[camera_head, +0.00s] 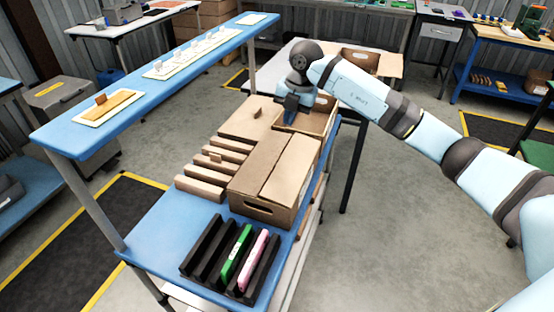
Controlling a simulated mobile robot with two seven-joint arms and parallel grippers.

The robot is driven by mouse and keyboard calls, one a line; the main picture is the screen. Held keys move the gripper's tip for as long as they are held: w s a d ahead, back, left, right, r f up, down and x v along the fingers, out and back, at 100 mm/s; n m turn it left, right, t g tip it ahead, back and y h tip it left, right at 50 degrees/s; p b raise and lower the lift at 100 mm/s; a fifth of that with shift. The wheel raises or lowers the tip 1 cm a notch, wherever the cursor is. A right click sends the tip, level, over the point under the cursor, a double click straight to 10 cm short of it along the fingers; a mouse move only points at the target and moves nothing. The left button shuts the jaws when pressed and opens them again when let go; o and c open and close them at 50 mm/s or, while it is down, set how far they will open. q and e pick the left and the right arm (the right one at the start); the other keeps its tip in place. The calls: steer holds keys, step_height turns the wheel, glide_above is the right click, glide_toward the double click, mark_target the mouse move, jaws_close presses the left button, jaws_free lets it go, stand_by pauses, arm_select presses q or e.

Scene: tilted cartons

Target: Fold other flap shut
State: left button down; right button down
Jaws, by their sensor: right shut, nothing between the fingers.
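A brown carton (316,121) stands at the far end of the blue table, partly hidden behind my right gripper and arm. A flat brown panel (245,120) lies to its left; I cannot tell whether it is that carton's flap. My right gripper (290,118) points down at the carton's left part, shut with nothing visible in it. Whether it touches the carton is unclear. A nearer carton (268,170) has its two top flaps lying flat and shut, with a handle slot in its front wall. My left gripper is not in view.
Several brown flat boxes (200,190) lie in a row left of the nearer carton. A black rack (205,245) with green and pink items stands at the blue table's (150,245) front. A raised blue shelf (75,135) runs along the left.

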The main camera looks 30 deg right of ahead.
arm_select(q)
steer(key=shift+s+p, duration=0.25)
steer(key=shift+p, duration=0.2)
arm_select(e)
glide_toward(281, 159)
steer(key=f, duration=0.5)
steer(key=a+f, duration=0.1)
steer(key=f, duration=0.1)
steer(key=shift+w+f, duration=0.25)
steer(key=shift+w, duration=0.15)
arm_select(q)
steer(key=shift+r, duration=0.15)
arm_select(e)
steer(key=shift+w+a+f+g+h+p, duration=0.1)
steer(key=shift+w+f+g+h+p, duration=0.05)
steer(key=shift+g+h+p, duration=0.3)
steer(key=shift+w+a+f+g+h, duration=0.1)
steer(key=shift+f+g+h, duration=0.3)
steer(key=shift+f, duration=0.25)
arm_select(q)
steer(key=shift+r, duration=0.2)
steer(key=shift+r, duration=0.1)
arm_select(e)
steer(key=shift+r, duration=0.1)
